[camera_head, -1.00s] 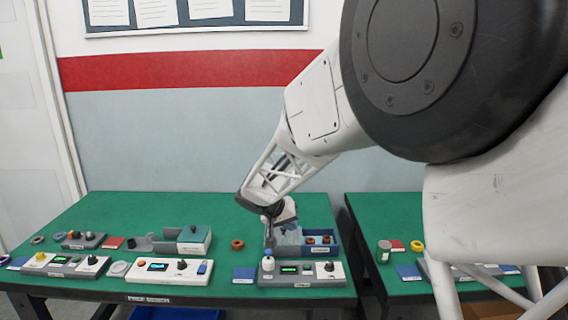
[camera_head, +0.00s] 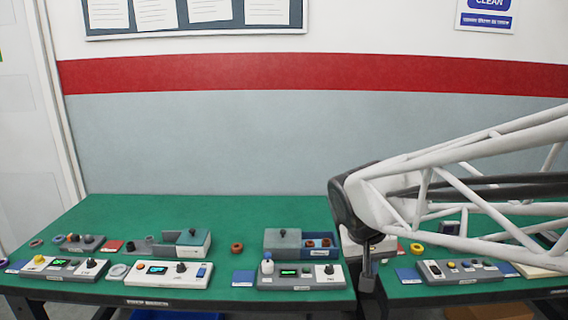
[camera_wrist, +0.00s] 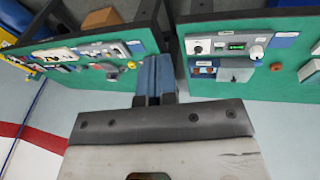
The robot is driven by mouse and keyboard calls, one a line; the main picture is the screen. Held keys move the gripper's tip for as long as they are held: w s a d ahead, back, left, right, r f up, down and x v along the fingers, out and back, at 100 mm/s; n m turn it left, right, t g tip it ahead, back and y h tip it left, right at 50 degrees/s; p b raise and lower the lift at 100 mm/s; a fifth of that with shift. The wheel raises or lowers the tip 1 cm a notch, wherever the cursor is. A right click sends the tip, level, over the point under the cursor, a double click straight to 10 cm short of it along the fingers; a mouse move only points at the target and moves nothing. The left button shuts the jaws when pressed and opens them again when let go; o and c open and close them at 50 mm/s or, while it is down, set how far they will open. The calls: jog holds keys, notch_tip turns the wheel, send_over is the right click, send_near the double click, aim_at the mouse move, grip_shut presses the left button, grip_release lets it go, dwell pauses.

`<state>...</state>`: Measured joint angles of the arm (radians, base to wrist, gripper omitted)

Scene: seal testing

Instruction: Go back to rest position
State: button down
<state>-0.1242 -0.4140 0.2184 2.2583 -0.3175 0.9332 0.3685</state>
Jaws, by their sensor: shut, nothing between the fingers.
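My gripper (camera_head: 367,280) hangs fingers-down in the head view, in front of the gap between the two green tables. In the wrist view its fingers (camera_wrist: 155,78) are together with nothing between them. Apart from it, to its left in the head view, a grey and blue box (camera_head: 283,240) stands on the left table with brown rings in its open right part. A grey and white control panel (camera_head: 300,276) with a green display sits in front of the box.
The left green table (camera_head: 140,208) carries a white control unit (camera_head: 155,273), another panel (camera_head: 58,267), a brown ring (camera_head: 237,247) and a grey-white box (camera_head: 193,242). The right table holds a panel (camera_head: 460,271) and a yellow ring (camera_head: 417,248).

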jog(key=s+d+f+y, duration=0.1)
jog(key=s+y, duration=0.1)
jog(key=s, duration=1.3)
jog(key=shift+s+d+f+n+y, duration=0.25)
jog(key=shift+n+y, duration=0.05)
dwell(0.4)
